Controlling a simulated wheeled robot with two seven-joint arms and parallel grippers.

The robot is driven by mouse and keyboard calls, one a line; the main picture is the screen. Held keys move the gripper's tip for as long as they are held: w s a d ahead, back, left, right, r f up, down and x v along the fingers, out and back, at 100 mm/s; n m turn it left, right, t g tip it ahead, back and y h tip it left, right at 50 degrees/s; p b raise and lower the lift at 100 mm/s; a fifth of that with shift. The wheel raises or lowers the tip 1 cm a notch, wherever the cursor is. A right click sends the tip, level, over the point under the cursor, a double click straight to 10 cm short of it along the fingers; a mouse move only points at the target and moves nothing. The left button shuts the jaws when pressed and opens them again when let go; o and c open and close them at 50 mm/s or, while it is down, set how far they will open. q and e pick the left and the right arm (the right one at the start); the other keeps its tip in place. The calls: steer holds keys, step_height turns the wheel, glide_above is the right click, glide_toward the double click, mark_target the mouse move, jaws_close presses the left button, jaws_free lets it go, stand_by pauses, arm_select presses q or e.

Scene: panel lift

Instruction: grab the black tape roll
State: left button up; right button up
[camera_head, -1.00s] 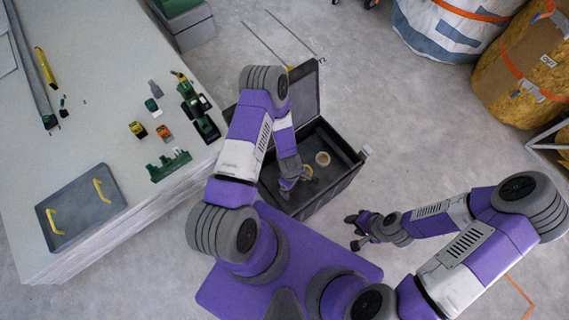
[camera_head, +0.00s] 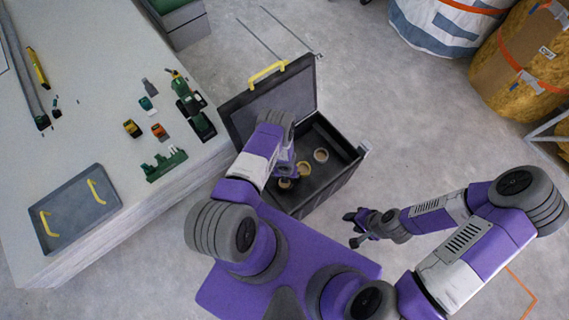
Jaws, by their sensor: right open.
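An open dark toolbox (camera_head: 335,180) stands on the floor right of the table. Several tan rings that look like tape rolls lie in it, one at the right (camera_head: 321,155), one near the middle (camera_head: 303,168) and one partly covered lower left (camera_head: 286,184). I cannot make out a black tape roll against the dark inside. My left arm reaches over the toolbox's left side, and its gripper (camera_head: 289,172) is low over the box, mostly hidden by the arm, so its fingers are unclear. My right gripper (camera_head: 351,230) is open and empty, outside the box at its lower right.
The toolbox lid (camera_head: 270,98) stands raised at the back, with a yellow handle. The white table (camera_head: 100,135) on the left holds small tools and a grey panel (camera_head: 75,210) with yellow handles. Large bags (camera_head: 525,65) stand at upper right. The floor between is clear.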

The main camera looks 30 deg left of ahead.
arm_select(q)
steer(key=f+b, duration=0.2)
steer(key=f, duration=0.1)
steer(key=f+b, duration=0.2)
steer(key=shift+s+a, duration=0.2)
steer(key=shift+a, duration=0.05)
steer(key=shift+r, duration=0.1)
steer(key=shift+c, duration=0.5)
steer(key=c, duration=0.9)
